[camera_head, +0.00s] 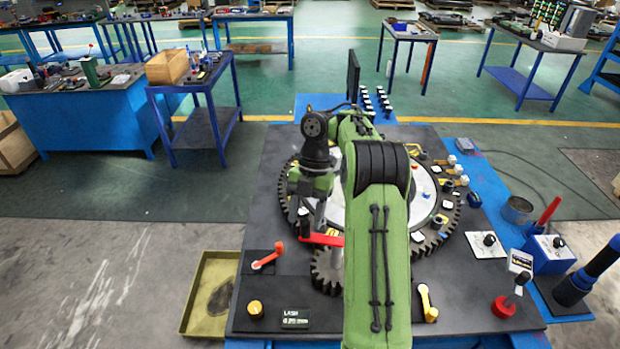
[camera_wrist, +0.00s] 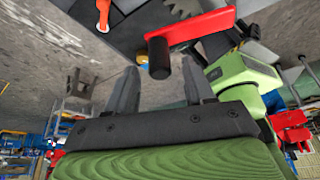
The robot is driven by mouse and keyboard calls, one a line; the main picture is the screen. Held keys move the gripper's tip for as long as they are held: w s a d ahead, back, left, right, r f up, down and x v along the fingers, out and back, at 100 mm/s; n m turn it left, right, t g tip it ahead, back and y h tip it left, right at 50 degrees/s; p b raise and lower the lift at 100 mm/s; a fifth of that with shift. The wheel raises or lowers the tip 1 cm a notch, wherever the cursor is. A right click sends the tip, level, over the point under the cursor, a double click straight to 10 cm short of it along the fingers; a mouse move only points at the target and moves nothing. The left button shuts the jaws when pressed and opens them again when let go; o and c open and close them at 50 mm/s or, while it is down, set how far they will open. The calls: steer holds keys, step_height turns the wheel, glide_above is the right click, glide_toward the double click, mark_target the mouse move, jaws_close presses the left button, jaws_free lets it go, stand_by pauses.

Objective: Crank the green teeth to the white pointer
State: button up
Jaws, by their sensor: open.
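The large dark toothed wheel (camera_head: 445,225) with a white top lies on the grey table, largely covered by my green arm. A small grey gear (camera_head: 323,270) meshes at its near left side; it also shows in the wrist view (camera_wrist: 182,8). A red crank arm (camera_head: 328,240) sits above the small gear, with an upright black handle (camera_head: 305,228). In the wrist view the red crank arm (camera_wrist: 200,30) and black handle (camera_wrist: 158,58) are just beyond my open gripper (camera_wrist: 160,88), the handle lined up between the fingertips. I cannot make out green teeth or a white pointer.
An orange lever (camera_head: 268,257), a yellow knob (camera_head: 255,309) and a yellow handle (camera_head: 427,302) are on the table's near part. A red-based joystick (camera_head: 505,305) and a blue box (camera_head: 550,254) stand at right. An olive tray (camera_head: 208,295) is at left.

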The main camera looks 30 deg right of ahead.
steer(key=p+v, duration=0.7)
steer(key=v, duration=0.6)
steer(key=shift+r+p, duration=0.2)
steer(key=shift+p, duration=0.1)
steer(key=s+a+r+m+t+h+b, duration=0.1)
steer(key=s+a+r+m, duration=0.1)
steer(key=a+m, duration=0.3)
steer(key=s+a+r+m+t+h+b, duration=0.1)
steer(key=s+a+r+m, duration=0.15)
steer(key=a, duration=0.45)
steer(key=s+a+r+m+h+b, duration=0.1)
steer(key=s+a+r+m+b, duration=0.15)
steer(key=a, duration=0.35)
steer(key=s+f+m+t+b, duration=0.1)
steer(key=s+f+m+t, duration=0.2)
steer(key=s+m, duration=0.4)
steer(key=s+f+m+t+b, duration=0.1)
steer(key=s+f+m+t, duration=0.2)
steer(key=s+m, duration=0.4)
steer(key=s, duration=0.3)
steer(key=shift+s+a+f+m+h, duration=0.2)
steer(key=shift+a+f+m+h, duration=0.05)
steer(key=shift+a+m+h, duration=0.15)
